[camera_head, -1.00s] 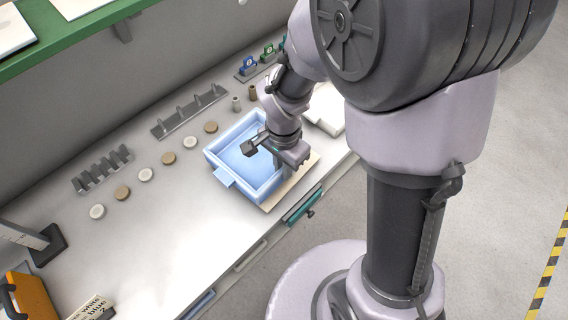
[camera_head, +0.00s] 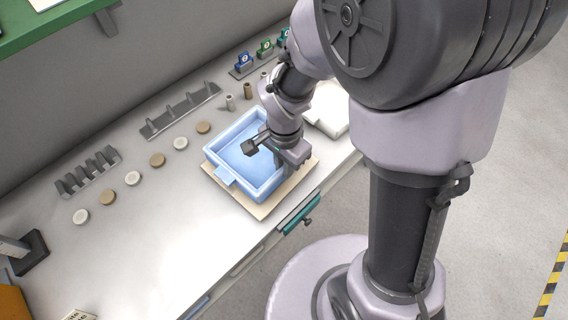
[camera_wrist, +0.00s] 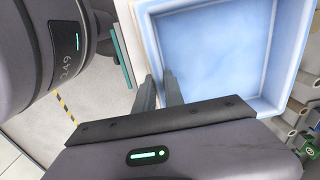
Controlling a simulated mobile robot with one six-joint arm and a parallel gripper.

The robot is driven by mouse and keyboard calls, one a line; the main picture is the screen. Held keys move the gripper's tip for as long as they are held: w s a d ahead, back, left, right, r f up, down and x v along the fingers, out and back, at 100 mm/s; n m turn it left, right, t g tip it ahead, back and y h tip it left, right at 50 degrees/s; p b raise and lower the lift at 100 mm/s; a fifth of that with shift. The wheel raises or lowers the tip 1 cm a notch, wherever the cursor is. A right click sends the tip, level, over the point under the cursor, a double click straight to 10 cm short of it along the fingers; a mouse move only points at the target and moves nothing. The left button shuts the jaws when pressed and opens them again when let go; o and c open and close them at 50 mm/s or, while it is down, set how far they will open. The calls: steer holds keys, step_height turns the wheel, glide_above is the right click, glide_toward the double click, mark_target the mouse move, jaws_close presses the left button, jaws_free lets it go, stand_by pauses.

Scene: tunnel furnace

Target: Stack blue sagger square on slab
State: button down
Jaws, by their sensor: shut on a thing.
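The blue sagger (camera_head: 222,174) is a light blue open square tray, empty, with a small tab on its front-left wall. It is over the beige slab (camera_head: 253,208), which shows as a strip along its front-left and front-right sides. The edges of the two look roughly parallel. I cannot tell whether the sagger touches the slab. My gripper (camera_head: 280,168) is shut on the sagger's right wall. In the wrist view my gripper's fingers (camera_wrist: 158,92) straddle the wall of the sagger (camera_wrist: 220,45), and a pale slab edge (camera_wrist: 129,40) shows beside it.
A white block (camera_head: 328,112) lies just right of the sagger. Several round discs (camera_head: 157,160) line the bench behind and left, with grey racks (camera_head: 88,172) behind them. A teal drawer handle (camera_head: 300,215) is at the bench front.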

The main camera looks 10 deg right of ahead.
steer(key=shift+w, duration=0.1)
stand_by(0.3)
steer(key=shift+f+b, duration=1.35)
steer(key=shift+b, duration=0.05)
steer(key=shift+f+b, duration=0.4)
steer(key=c, duration=1.3)
jaws_free()
steer(key=shift+c, duration=0.2)
step_height(320, 180, up, 18)
steer(key=p, duration=0.7)
steer(key=shift+f, duration=0.25)
steer(key=shift+d, duration=0.1)
